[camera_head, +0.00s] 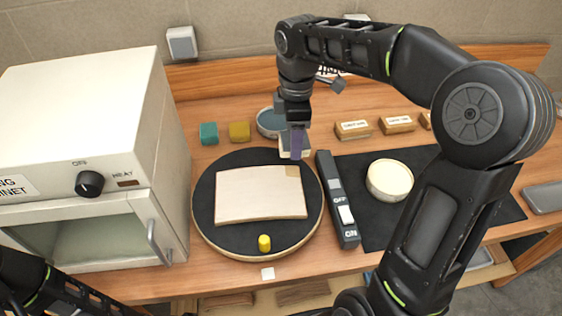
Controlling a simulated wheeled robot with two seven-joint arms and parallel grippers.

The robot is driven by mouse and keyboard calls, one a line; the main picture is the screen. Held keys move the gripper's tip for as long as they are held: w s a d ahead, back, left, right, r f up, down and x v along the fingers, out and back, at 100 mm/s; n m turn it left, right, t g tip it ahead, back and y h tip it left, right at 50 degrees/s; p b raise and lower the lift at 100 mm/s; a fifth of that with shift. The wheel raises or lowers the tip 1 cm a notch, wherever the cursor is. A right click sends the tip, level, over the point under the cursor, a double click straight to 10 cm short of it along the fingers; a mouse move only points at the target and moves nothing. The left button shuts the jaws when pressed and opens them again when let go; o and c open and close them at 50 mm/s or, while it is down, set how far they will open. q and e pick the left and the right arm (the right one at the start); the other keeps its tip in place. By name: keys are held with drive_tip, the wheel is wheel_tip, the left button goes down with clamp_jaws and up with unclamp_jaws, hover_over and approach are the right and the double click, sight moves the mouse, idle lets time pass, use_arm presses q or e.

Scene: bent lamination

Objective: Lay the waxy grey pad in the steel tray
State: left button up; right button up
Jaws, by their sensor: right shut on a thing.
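My right gripper (296,122) points down behind the round black turntable. It is shut on a thin purple-grey piece (297,142), seen nearly edge-on and hanging upright. I cannot tell for sure that this is the waxy grey pad. The piece hangs in front of a small pale, square-cornered holder (284,154), and I cannot tell whether they touch. A flat grey metal-looking tray (543,198) lies at the far right edge of the bench, partly cut off by the picture. Of my left arm only dark links show at the lower left; its gripper is out of view.
A cream curved sheet (260,197) lies on the black turntable (207,222) with a yellow cylinder (264,243). A white heat cabinet (80,120) stands left. A switch bar (338,200), a dark mat (358,170) with a cream bowl (389,178), and labelled wooden blocks (353,129) are right.

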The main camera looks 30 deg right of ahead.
drive_tip(key=w+a+f+m, duration=0.2)
drive_tip(key=m, duration=0.2)
drive_tip(key=w+a+f+m+b, duration=0.1)
drive_tip(key=w+a+f+m, duration=0.1)
drive_tip(key=a+m, duration=0.1)
drive_tip(key=w+a+f+m+b, duration=0.1)
drive_tip(key=w+a+f+m, duration=0.1)
drive_tip(key=m, duration=0.3)
drive_tip(key=shift+a, duration=0.6)
use_arm(q)
drive_tip(key=shift+a+b+x, duration=0.25)
drive_tip(key=shift+b+x, duration=0.05)
drive_tip(key=shift+x, duration=0.85)
use_arm(e)
drive_tip(key=shift+w+a+f+m, duration=0.25)
drive_tip(key=shift+a+m, duration=0.2)
drive_tip(key=shift+m, duration=0.25)
